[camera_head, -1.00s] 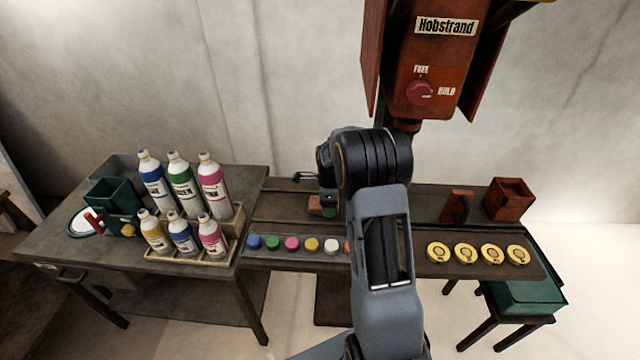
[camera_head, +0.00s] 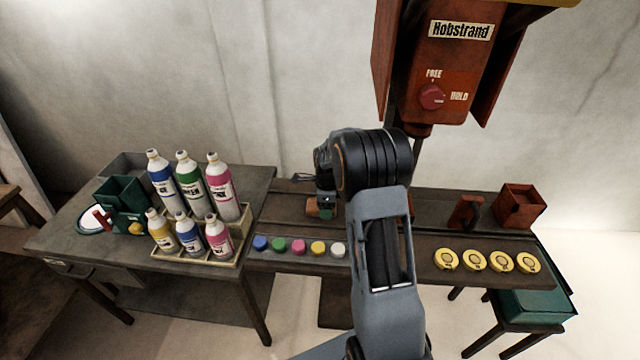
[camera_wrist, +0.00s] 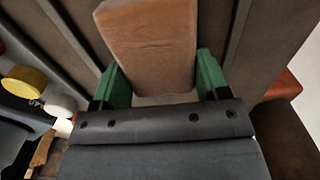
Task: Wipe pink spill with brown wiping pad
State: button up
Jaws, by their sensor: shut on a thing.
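The brown wiping pad (camera_wrist: 150,45) is held between the green fingers of my gripper (camera_wrist: 163,78) in the wrist view. In the head view the pad (camera_head: 312,208) shows as a small brown piece at my gripper (camera_head: 322,211), low over the back part of the long bench (camera_head: 282,207). I cannot tell whether the pad touches the bench top. No pink spill shows in either view; my arm and the pad hide part of the bench.
Coloured caps (camera_head: 299,247) and yellow discs (camera_head: 475,260) line the bench front. Bottles (camera_head: 220,190) stand in a rack at left. A red-brown box (camera_head: 521,205) and a dark handled block (camera_head: 466,211) sit at right. The red Hobstrand machine (camera_head: 445,70) hangs above.

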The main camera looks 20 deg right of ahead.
jog(key=shift+w+a, duration=0.2)
jog(key=shift+a, duration=0.2)
jog(key=shift+w+a+r+p, duration=0.15)
jog(key=shift+r+p, duration=0.1)
jog(key=shift+p, duration=0.05)
notch_tip(320, 180, up, 3)
jog(key=shift+f+p, duration=0.15)
jog(key=shift+p, duration=0.45)
jog(key=shift+r+p, duration=0.55)
jog(key=shift+r, duration=0.2)
jog(key=shift+r+p, duration=1.2)
jog(key=shift+r, duration=0.6)
